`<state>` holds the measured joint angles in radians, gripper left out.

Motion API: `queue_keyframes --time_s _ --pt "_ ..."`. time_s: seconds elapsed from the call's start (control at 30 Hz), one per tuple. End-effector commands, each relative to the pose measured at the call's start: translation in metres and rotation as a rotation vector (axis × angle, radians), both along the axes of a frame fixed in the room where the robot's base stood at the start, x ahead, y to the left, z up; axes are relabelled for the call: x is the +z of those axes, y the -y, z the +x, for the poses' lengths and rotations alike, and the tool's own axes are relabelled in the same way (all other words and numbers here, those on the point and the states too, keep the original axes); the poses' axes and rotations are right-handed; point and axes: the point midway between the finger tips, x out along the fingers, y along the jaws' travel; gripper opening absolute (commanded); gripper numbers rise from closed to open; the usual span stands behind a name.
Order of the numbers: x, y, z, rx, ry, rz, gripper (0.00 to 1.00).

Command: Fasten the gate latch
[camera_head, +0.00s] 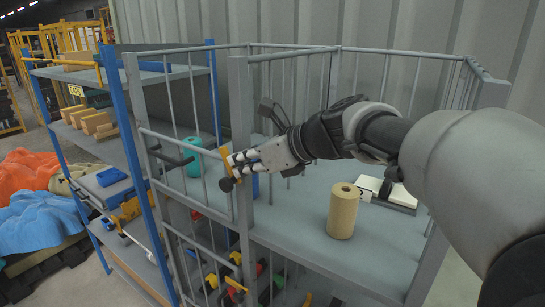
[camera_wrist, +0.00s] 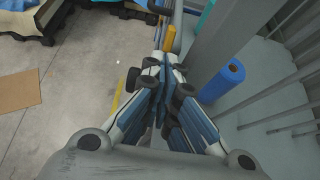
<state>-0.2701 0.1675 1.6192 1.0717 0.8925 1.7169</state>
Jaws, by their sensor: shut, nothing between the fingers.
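The grey barred gate (camera_head: 137,100) stands upright on the left face of a grey cage, close to the corner post (camera_head: 241,110). A yellow latch piece (camera_head: 225,161) with a dark round knob (camera_head: 227,185) sits at the gate's post side. My gripper (camera_head: 234,165) is shut with its tips right at the yellow piece; I cannot tell whether they touch. In the wrist view my gripper (camera_wrist: 163,68) is shut and empty, with a yellow piece (camera_wrist: 170,38) just beyond the tips. My fingers hide part of the latch, so whether it is engaged cannot be told.
A black handle (camera_head: 172,159) sticks out from the gate. A tan roll (camera_head: 342,211) and a white-and-black item (camera_head: 388,192) are on the cage shelf. A blue roll (camera_wrist: 222,82) is right of my gripper in the wrist view. A blue-posted rack (camera_head: 130,125) stands left.

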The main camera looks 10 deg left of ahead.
Motion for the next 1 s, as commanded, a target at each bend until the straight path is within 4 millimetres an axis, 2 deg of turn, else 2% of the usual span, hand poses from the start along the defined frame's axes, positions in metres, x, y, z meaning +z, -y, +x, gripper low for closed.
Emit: queue_keyframes --time_s 0.67,1.0 --pt "0.006 -0.006 0.002 0.0 -0.024 -0.054 0.0" --pt "0.008 -0.015 0.007 -0.001 -0.023 -0.054 0.0"
